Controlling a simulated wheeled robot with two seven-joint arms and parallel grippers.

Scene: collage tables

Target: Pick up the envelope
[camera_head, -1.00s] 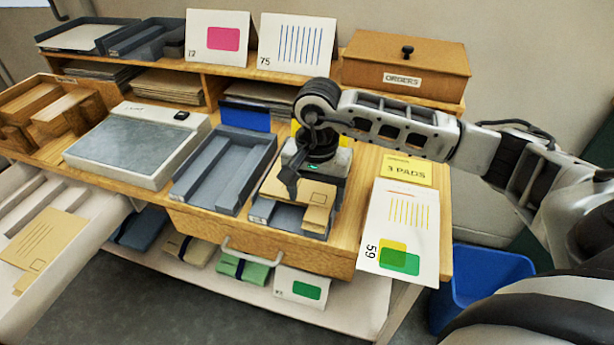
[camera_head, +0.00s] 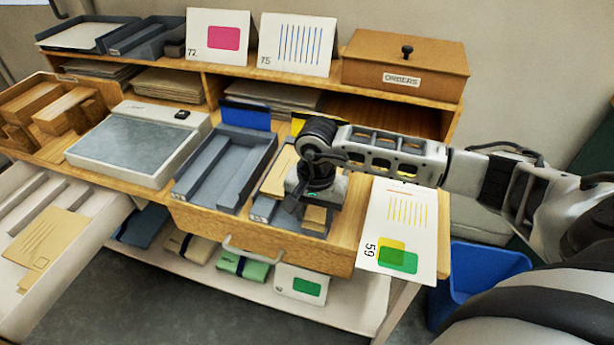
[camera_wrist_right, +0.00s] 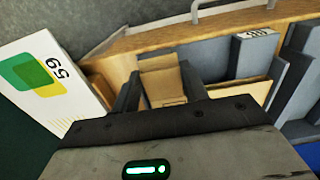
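Brown envelopes (camera_head: 281,172) lie in a grey tray (camera_head: 260,210) at the right of the wooden desk. In the head view my right gripper (camera_head: 300,205) is low over this tray and hides much of its contents. In the right wrist view its two dark fingers (camera_wrist_right: 160,88) stand apart, one on each side of a small brown envelope piece (camera_wrist_right: 160,82). I cannot tell whether they touch it. Another tan envelope (camera_head: 45,238) lies on the white surface at the lower left. My left gripper is not in view.
A card marked 59 (camera_head: 398,225) lies right of the gripper at the desk edge. An empty grey tray (camera_head: 215,200) and a grey-topped scale (camera_head: 130,150) stand to the left. An orders box (camera_head: 405,65) sits on the shelf. A blue bin (camera_head: 480,280) stands below right.

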